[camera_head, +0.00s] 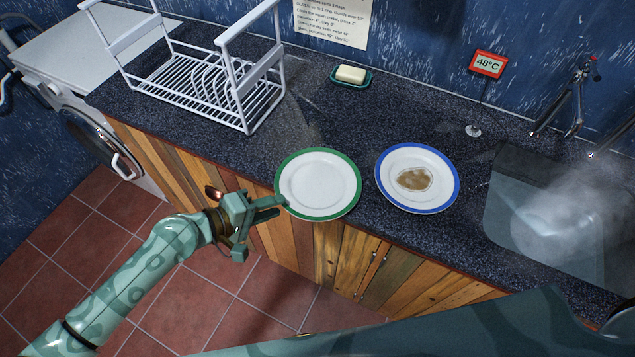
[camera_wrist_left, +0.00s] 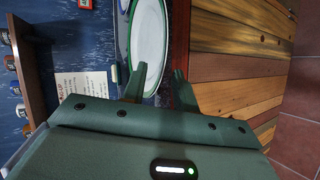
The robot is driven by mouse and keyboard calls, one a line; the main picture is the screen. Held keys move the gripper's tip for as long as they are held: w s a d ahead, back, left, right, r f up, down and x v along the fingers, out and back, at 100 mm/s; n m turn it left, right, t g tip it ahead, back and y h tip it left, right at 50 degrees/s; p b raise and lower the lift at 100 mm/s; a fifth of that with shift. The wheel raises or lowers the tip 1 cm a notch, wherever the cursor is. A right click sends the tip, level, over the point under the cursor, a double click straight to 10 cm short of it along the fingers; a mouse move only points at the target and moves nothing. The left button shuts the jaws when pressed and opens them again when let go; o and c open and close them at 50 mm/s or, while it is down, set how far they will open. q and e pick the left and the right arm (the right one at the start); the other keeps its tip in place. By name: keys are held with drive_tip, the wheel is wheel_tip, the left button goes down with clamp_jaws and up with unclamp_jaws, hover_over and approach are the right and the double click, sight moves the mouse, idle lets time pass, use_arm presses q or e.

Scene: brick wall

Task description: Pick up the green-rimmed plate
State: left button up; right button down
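The green-rimmed plate (camera_head: 318,184) lies flat on the dark counter near its front edge, white and empty. It also shows in the left wrist view (camera_wrist_left: 148,35), ahead of the fingers. My left gripper (camera_head: 262,226) is open and empty at the plate's front-left side. One finger reaches close to the green rim; whether it touches I cannot tell. In the left wrist view the gripper's two fingers (camera_wrist_left: 158,80) are apart, with the plate's near edge seen between them. My right gripper is not in view.
A blue-rimmed plate (camera_head: 417,178) with a brown stain lies just right. A white dish rack (camera_head: 205,85) stands back left, a soap dish (camera_head: 351,77) at the back. A steaming sink (camera_head: 510,185) and tap (camera_head: 570,105) are at right. Wooden cabinets (camera_head: 345,262) face the front.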

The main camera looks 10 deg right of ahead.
use_arm(q)
drive_tip(key=x, duration=0.3)
clamp_jaws()
